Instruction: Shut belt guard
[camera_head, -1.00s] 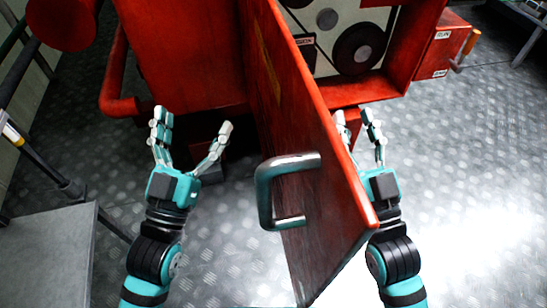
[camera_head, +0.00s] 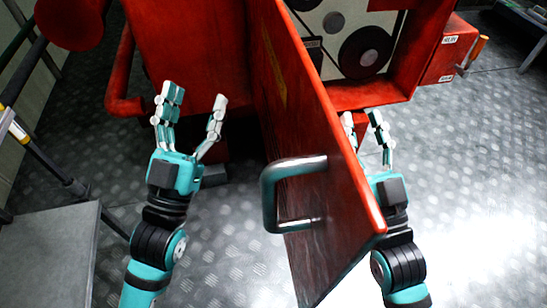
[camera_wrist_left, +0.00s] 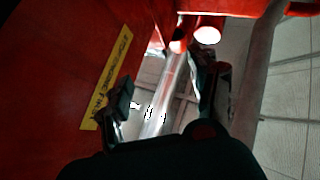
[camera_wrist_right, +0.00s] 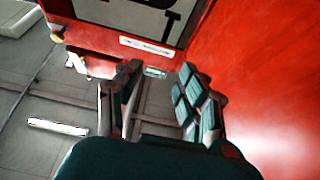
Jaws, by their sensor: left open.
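The belt guard (camera_head: 325,130) is a red hinged panel standing swung open from the red machine housing, edge roughly toward me. A metal pull handle (camera_head: 285,195) sits on its left face. My left gripper (camera_head: 194,97) is open and empty, left of the guard and apart from the handle. In the left wrist view, the guard's red face (camera_wrist_left: 50,90) with a yellow label is beside the open fingers (camera_wrist_left: 165,95). My right gripper (camera_head: 361,120) is on the guard's right side, partly hidden behind its edge. In the right wrist view its fingers (camera_wrist_right: 158,75) are apart, with nothing between them.
The opening behind the guard shows dark pulleys (camera_head: 366,50) on a pale plate. A red box with a lever (camera_head: 455,50) is at the right. A red pipe (camera_head: 120,90), a railing and a grey platform (camera_head: 50,250) are at the left. The metal floor (camera_head: 470,200) at right is clear.

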